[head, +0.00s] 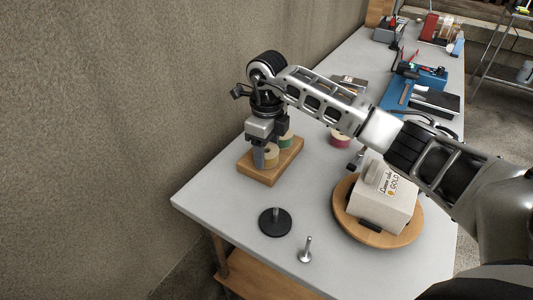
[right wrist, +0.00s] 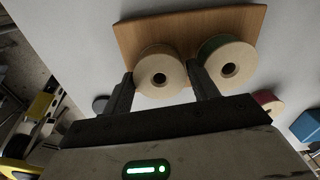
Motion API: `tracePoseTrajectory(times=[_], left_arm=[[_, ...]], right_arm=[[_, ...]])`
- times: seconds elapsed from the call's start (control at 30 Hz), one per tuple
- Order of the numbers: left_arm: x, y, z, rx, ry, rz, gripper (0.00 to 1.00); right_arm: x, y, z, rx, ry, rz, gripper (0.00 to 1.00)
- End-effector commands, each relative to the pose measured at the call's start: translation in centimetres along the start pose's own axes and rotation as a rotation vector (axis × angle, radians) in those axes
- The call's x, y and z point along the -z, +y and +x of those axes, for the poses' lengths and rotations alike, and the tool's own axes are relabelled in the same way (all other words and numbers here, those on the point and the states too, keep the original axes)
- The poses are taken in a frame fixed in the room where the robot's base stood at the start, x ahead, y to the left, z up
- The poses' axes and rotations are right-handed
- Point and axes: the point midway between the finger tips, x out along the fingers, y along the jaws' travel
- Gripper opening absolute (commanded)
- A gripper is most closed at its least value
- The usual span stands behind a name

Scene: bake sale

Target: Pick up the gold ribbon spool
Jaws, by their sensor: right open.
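The gold ribbon spool, tan with a dark centre hole, sits at the near end of a wooden board (head: 262,176) in the head view (head: 271,156). In the right wrist view the same spool (right wrist: 160,77) lies between my fingers. A second spool with a green edge (right wrist: 228,66) is close beside it; one finger is in the gap between them. My right gripper (head: 267,147) is open and reaches down around the gold spool. I cannot tell whether the fingers touch it. My left gripper is not in view.
A red spool (head: 340,139) stands to the right of the board. A white box (head: 382,205) sits on a round wooden board (head: 421,223). A black disc with a post (head: 275,223) and a small metal post (head: 305,250) stand near the front edge. Tools crowd the far end.

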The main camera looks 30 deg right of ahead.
Motion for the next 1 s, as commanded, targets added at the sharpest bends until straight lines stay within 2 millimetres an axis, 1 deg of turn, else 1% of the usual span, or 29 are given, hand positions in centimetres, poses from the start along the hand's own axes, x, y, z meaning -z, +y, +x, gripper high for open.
tracePoseTrajectory(times=[0.03, 0.07, 0.1, 0.13, 0.17, 0.47, 0.63, 0.77, 0.8, 0.87, 1.0], left_arm=[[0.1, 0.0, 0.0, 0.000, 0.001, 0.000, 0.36], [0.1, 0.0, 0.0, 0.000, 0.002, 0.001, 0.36], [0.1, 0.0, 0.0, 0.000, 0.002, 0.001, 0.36], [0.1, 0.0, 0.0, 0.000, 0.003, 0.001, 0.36], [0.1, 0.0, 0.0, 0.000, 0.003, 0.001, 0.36], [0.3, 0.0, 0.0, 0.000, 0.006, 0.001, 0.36], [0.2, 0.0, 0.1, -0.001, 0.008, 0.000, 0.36], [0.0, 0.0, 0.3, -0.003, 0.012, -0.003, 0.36], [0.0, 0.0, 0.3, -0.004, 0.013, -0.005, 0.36], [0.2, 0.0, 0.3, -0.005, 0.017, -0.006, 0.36], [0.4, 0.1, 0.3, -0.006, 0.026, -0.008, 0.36]], right_arm=[[0.0, 0.0, 0.0, 0.000, 0.000, 0.000, 0.59], [0.0, 0.0, 0.0, 0.000, 0.000, 0.000, 0.56], [0.0, 0.0, 0.0, 0.000, 0.000, 0.000, 0.45], [0.0, 0.0, 0.0, 0.000, 0.000, 0.000, 0.37], [0.0, 0.0, 0.0, 0.000, 0.000, 0.000, 0.31], [0.0, 0.0, -0.1, 0.001, 0.000, 0.000, 0.31], [-0.1, -0.1, -1.0, 0.003, -0.003, -0.001, 0.31], [-0.1, -0.1, -2.6, 0.005, -0.004, 0.000, 0.31], [-0.1, -0.1, -3.3, 0.005, -0.005, 0.000, 0.31], [0.9, -0.6, -4.3, 0.005, -0.002, 0.003, 0.31], [2.9, -1.7, -7.0, 0.005, -0.003, 0.004, 0.31]])
